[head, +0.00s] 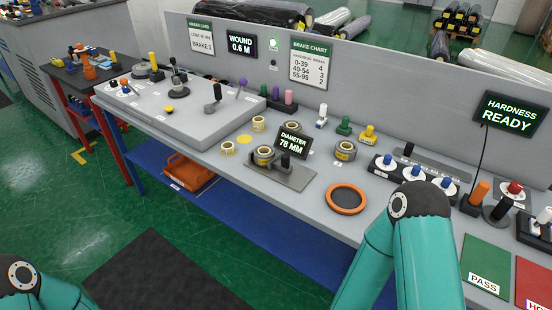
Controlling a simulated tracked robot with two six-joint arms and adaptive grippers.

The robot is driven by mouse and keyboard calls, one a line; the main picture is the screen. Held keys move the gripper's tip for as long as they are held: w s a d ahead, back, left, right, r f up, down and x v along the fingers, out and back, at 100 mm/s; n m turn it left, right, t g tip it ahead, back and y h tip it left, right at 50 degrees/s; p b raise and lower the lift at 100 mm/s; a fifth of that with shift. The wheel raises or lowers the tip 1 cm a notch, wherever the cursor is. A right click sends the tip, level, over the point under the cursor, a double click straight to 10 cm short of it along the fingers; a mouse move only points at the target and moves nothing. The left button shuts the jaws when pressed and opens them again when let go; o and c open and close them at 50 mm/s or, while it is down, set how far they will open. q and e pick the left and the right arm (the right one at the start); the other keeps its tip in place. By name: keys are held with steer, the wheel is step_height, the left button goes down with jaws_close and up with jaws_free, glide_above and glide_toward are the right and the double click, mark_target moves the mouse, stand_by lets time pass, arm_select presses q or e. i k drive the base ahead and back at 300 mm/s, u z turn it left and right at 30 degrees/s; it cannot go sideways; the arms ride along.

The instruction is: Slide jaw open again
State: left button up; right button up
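The diameter gauge has a grey base plate (296,180) near the middle of the bench. A small wrapped roll (264,153) with a yellowish label sits on its left part. A black upright knob (285,161), which looks like the handle of the sliding jaw, stands just right of the roll. I cannot tell whether the jaw touches the roll. The gauge's display (293,142) reads DIAMETER 76 MM and partly hides the parts behind it. Only teal links and dark joints of my arms show, at the bottom left and lower right. Neither gripper is in view.
An orange ring (346,198) lies right of the gauge. More rolls (345,150) stand behind it. A raised grey panel (190,120) with levers is at left. The hardness display reads (511,114) READY.

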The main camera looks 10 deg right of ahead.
mark_target(284, 164)
steer(key=u, duration=0.1)
steer(key=i, duration=1)
steer(key=z, duration=0.1)
